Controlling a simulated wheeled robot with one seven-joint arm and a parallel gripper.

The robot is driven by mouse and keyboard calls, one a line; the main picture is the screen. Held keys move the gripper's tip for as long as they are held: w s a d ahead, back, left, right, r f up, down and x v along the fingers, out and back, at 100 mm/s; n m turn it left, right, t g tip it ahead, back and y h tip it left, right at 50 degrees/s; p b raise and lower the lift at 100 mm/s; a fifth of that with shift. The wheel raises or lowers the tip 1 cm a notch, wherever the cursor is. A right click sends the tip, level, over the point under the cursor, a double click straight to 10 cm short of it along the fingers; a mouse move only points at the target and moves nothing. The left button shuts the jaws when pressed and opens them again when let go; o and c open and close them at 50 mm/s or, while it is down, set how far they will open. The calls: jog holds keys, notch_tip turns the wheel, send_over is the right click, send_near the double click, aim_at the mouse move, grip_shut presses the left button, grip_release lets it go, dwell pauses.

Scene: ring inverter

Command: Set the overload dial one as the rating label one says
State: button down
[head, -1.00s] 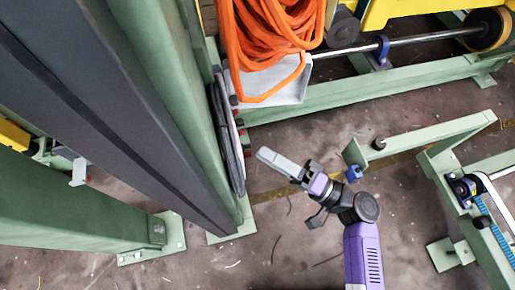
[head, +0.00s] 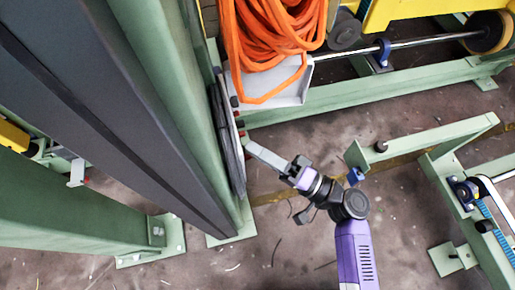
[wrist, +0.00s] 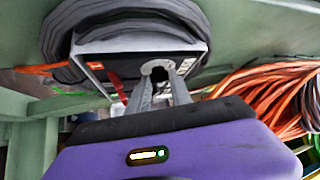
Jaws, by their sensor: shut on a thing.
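My gripper (head: 248,146) reaches up and left to the narrow edge-on panel on the green post. In the wrist view its two fingers (wrist: 158,80) are closed around a small dark round knob, which looks like the overload dial (wrist: 158,70). The dial sits on the front of a white-edged box with a dark face (wrist: 110,66). The dial's pointer and scale are covered by the fingers or too small to read. I cannot make out a rating label in either view.
A dark cable coil (wrist: 62,45) loops around the box. An orange hose coil (head: 268,45) hangs on a grey bracket just above my gripper in the head view. Green frames (head: 430,140) stand to the right. The floor (head: 250,265) around my arm is mostly clear.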

jog(key=shift+r+p, duration=0.15)
jog(key=shift+p, duration=0.3)
jog(key=m+h+p, duration=0.1)
jog(key=p, duration=0.4)
jog(key=m+g+h+p, duration=0.1)
jog(key=m+h+p, duration=0.1)
jog(key=p, duration=0.4)
jog(key=r+m+g+h+p, duration=0.1)
jog(key=m+h+p, duration=0.1)
jog(key=p, duration=0.4)
jog(key=shift+f+m+p, duration=0.2)
jog(key=shift+m+p, duration=0.2)
jog(key=shift+p, duration=0.15)
jog(key=c, duration=1.2)
grip_release()
jog(key=shift+o, duration=0.2)
jog(key=shift+d, duration=0.1)
